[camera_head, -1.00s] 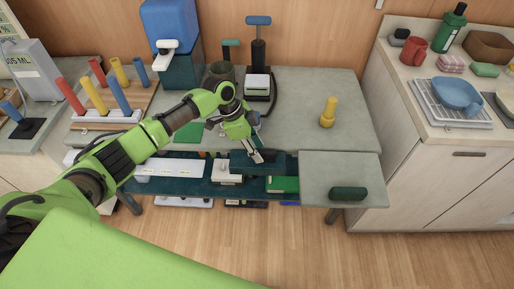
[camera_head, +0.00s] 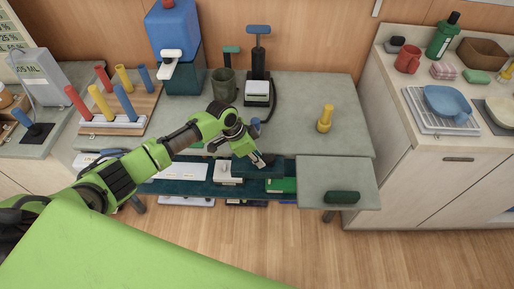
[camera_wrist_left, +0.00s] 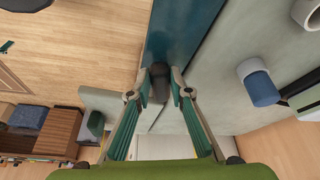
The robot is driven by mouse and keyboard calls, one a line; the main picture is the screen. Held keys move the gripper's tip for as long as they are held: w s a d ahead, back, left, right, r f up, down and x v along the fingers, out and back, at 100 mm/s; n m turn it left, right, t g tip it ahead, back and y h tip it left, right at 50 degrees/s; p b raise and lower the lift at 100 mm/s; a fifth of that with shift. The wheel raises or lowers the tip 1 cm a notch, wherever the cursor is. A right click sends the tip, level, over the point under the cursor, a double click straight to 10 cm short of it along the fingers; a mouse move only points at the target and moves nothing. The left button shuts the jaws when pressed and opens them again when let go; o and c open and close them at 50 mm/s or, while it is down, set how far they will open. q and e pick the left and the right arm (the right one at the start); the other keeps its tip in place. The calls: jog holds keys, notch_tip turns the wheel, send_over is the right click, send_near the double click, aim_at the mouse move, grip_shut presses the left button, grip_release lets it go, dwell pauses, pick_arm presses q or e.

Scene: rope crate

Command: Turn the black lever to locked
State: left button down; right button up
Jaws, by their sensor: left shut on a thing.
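My left gripper (camera_head: 262,162) is at the front edge of the grey workbench, by a dark teal panel (camera_head: 245,170). In the left wrist view, its two fingers (camera_wrist_left: 160,92) are closed on a dark rounded piece, which looks like the black lever (camera_wrist_left: 160,78). The lever stands against the teal surface (camera_wrist_left: 185,30). In the head view the fingers mostly hide the lever, and its exact angle cannot be told. No locked mark can be made out. My right gripper is not in view.
A blue-topped knob (camera_head: 255,125) stands close behind the gripper. A yellow peg (camera_head: 325,120) stands on the bench to the right. A grey leaf with a dark green handle (camera_head: 342,197) juts out at the front right. Open shelves lie below the bench.

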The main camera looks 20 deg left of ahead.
pick_arm(q)
jog(key=n+p, duration=0.1)
jog(key=p, duration=0.1)
jog(key=s+d+n+t+y+p, duration=0.1)
jog(key=n+p, duration=0.1)
jog(key=d+n+p, duration=0.1)
jog(key=n+p, duration=0.1)
jog(key=p, duration=0.1)
jog(key=shift+s+r+t, duration=0.3)
jog(key=shift+s+d+f+n+y+p, duration=0.15)
jog(key=shift+n+y+p, duration=0.15)
jog(key=shift+n+p, duration=0.35)
jog(key=shift+d+f+n+y+p, duration=0.15)
jog(key=shift+n+y+p, duration=0.15)
jog(key=shift+n+p, duration=0.35)
jog(key=c, duration=1.8)
grip_release()
jog(key=shift+c, duration=0.2)
jog(key=v, duration=1.2)
jog(key=shift+s, duration=0.15)
jog(key=shift+d, duration=0.1)
